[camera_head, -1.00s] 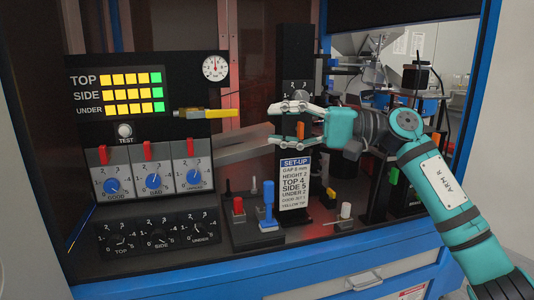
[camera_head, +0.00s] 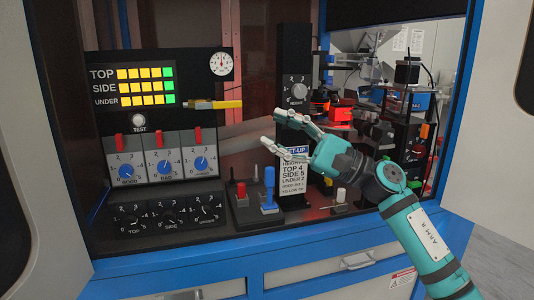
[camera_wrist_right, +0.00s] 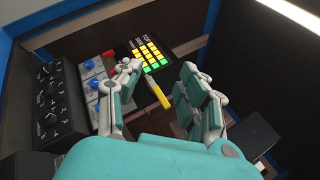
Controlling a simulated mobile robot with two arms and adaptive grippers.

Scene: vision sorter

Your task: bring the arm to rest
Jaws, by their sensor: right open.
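My right arm (camera_head: 411,215), teal with a white label, comes in from the lower right and stands in front of the machine. Its right gripper (camera_head: 270,126) is open with nothing between the fingers. In the right wrist view the two spread fingers (camera_wrist_right: 158,72) frame the yellow-tipped nozzle (camera_wrist_right: 158,90). My left gripper is not in view.
The control panel (camera_head: 161,107) with yellow and green lights stands at the left, with blue knobs and red switches below. A blue joystick (camera_head: 269,187) and a red button post (camera_head: 240,190) stand near the front. The blue cabinet edge (camera_head: 250,243) runs below.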

